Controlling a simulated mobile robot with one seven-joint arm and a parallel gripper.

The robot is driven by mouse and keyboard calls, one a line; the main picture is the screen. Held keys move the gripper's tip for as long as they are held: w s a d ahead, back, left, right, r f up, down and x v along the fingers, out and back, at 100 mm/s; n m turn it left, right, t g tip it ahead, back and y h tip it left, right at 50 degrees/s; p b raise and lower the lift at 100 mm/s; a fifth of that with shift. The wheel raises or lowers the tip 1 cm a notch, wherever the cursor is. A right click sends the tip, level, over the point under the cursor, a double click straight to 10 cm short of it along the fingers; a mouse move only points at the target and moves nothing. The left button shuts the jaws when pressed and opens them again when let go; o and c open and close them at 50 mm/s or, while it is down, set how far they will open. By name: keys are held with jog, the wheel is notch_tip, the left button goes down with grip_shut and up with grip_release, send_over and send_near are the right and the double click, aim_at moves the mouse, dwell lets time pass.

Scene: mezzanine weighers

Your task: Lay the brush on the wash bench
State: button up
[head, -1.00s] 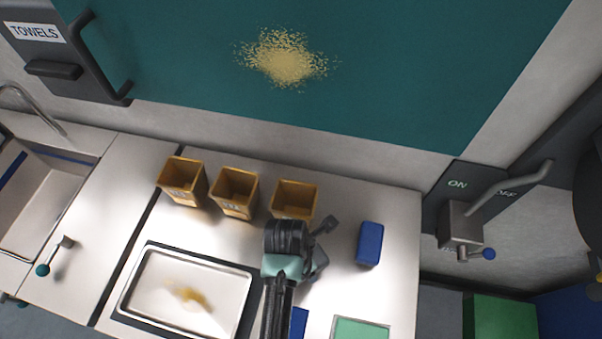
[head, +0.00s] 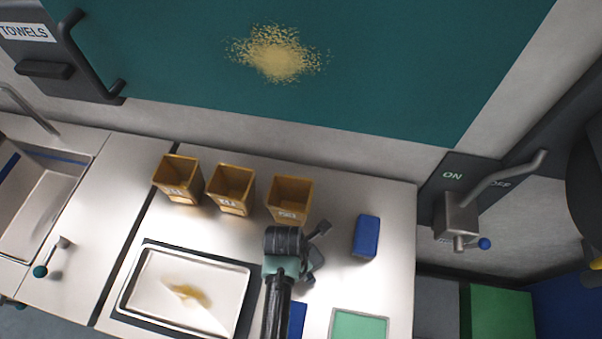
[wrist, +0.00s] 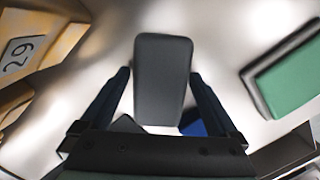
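My gripper (head: 312,250) is over the bench, just in front of the right-hand orange bin. In the wrist view its two fingers (wrist: 160,72) stand on either side of a dark grey rounded block (wrist: 163,80), close along its sides; I take this block for the brush. The gripper appears shut on it. Its underside is hidden in the wrist view, and the gripper mostly hides it in the head view. The bench with the sink (head: 85,180), which looks like the wash bench, is at the left.
Three orange bins (head: 230,190) stand along the back. A metal tray (head: 246,290) with a brownish smear is at the front. A blue block (head: 366,237) and a green-topped item (head: 360,327) are at the right. A teal-knobbed lever (head: 52,258) is near the sink, with bare surface beside it.

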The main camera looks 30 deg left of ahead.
jog(key=shift+r, duration=0.1)
notch_tip(320, 180, up, 12)
jog(key=s, duration=0.1)
jog(key=shift+s+a, duration=0.25)
jog(key=shift+a, duration=0.2)
dwell(0.6)
